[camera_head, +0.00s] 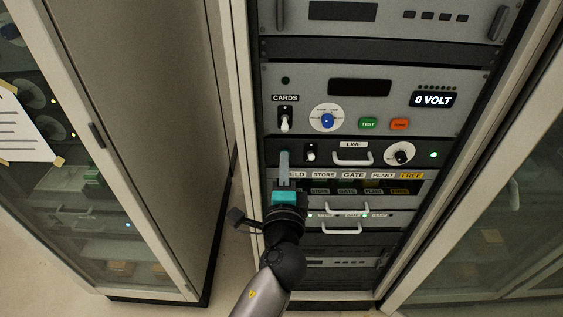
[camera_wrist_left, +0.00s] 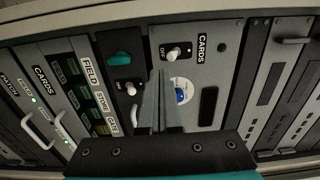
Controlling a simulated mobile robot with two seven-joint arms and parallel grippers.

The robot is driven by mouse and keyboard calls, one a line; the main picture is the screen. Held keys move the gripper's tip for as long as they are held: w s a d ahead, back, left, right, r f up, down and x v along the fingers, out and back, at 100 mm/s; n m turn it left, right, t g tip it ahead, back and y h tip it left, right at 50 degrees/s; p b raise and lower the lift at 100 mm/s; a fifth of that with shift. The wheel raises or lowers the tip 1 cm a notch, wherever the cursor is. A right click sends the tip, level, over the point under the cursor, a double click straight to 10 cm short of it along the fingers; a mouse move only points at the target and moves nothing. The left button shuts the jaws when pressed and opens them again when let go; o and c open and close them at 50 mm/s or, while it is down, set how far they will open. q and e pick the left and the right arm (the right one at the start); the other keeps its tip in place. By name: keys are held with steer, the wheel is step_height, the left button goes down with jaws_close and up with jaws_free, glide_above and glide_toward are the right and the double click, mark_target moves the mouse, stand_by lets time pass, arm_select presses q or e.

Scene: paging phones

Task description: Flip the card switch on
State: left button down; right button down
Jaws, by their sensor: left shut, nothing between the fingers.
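The card switch (camera_head: 285,124) is a white-tipped toggle under the CARDS label (camera_head: 285,98) on the upper grey panel. In the head view its lever points down. It also shows in the left wrist view (camera_wrist_left: 173,54), just beyond the fingertips; its small on/off lettering is hard to read there. My left gripper (camera_head: 285,156) is shut and empty, its thin grey fingers pointing up just below the card switch. In the left wrist view the fingers (camera_wrist_left: 160,76) end close to the switch; whether they touch it I cannot tell. My right gripper is not in view.
Beside the switch are a blue-centred dial (camera_head: 327,119), a green button (camera_head: 368,123) and an orange button (camera_head: 399,124). The display (camera_head: 433,99) reads 0 VOLT. Below, the LINE panel has another toggle (camera_head: 310,152), a handle (camera_head: 352,158) and a knob (camera_head: 400,153). Cabinets stand either side.

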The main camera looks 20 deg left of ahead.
arm_select(q)
steer(key=shift+x, duration=4.25)
steer(key=shift+f, duration=0.15)
steer(key=shift+r+p, duration=0.55)
steer(key=shift+r, duration=0.25)
steer(key=shift+f+b, duration=0.7)
steer(key=v, duration=0.8)
